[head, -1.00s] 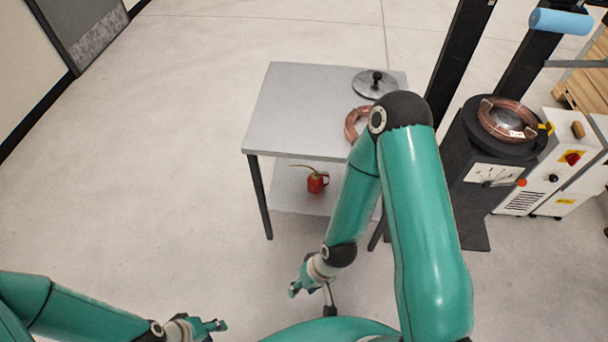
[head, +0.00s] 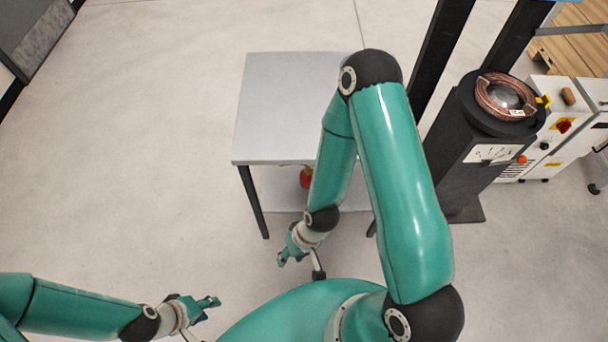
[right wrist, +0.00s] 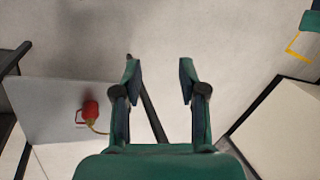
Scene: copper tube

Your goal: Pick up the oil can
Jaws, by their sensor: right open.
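The red oil can (head: 306,178) stands on the lower shelf (head: 275,193) of the grey table. In the head view my right arm and the tabletop hide part of it. In the right wrist view the oil can (right wrist: 90,110) is left of my right gripper (right wrist: 159,75), with its thin spout pointing toward the gripper. My right gripper is open and empty, in front of the table and apart from the can. It also shows in the head view (head: 283,258). My left gripper (head: 214,303) is at the lower left, away from the table; its jaw state is unclear.
The table's top (head: 285,105) overhangs the shelf, and a dark table leg (head: 254,203) stands at the front left. A dark machine with a copper coil (head: 505,95) on top stands at the right. The floor left of the table is clear.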

